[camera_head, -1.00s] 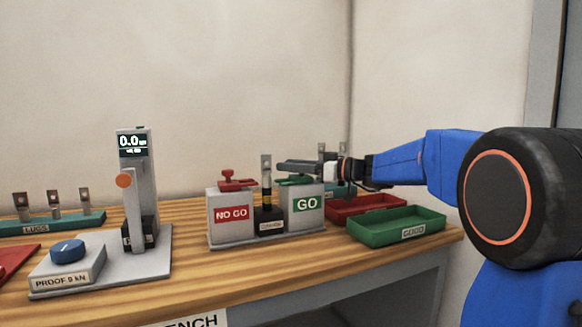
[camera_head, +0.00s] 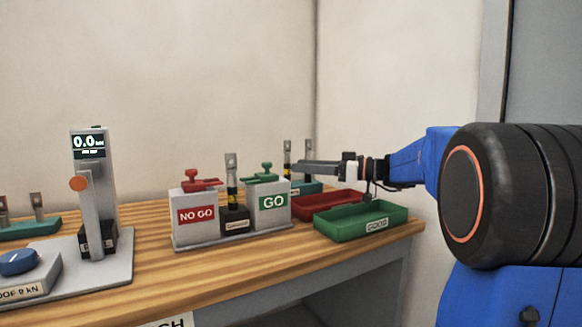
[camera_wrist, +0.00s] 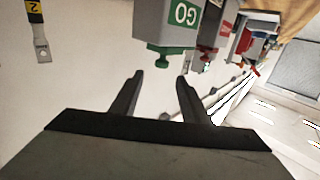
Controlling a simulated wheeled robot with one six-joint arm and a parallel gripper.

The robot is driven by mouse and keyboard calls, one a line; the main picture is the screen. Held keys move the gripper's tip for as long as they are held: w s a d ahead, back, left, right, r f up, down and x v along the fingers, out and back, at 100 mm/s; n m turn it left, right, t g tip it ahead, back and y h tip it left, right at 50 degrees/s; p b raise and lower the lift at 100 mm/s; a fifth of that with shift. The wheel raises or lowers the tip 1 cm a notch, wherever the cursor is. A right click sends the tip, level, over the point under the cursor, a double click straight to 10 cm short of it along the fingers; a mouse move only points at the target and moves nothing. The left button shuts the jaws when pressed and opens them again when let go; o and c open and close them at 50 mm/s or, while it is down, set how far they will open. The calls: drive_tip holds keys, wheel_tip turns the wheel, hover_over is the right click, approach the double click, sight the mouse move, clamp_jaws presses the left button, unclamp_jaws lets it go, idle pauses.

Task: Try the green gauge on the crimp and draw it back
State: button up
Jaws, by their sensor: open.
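The green gauge (camera_head: 266,173) rests on top of the grey GO block (camera_head: 268,205); its knob also shows in the wrist view (camera_wrist: 164,50). The crimped lug (camera_head: 232,180), with a yellow and black band, stands upright in a black holder (camera_head: 235,219) between the GO and NO GO blocks. The red gauge (camera_head: 196,181) sits on the NO GO block (camera_head: 195,217). My gripper (camera_head: 303,167) is open and empty, to the right of the green gauge and apart from it. In the wrist view my two fingers (camera_wrist: 160,78) are spread, with the green gauge's knob ahead of the gap between them.
A red tray (camera_head: 318,210) and a green GOOD tray (camera_head: 360,231) lie below my arm at the right. Banded lugs (camera_head: 308,155) stand behind. A press with a display (camera_head: 88,150) is at the left. The bench front is mostly clear.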

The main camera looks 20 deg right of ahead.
drive_tip(key=shift+v, duration=1.2)
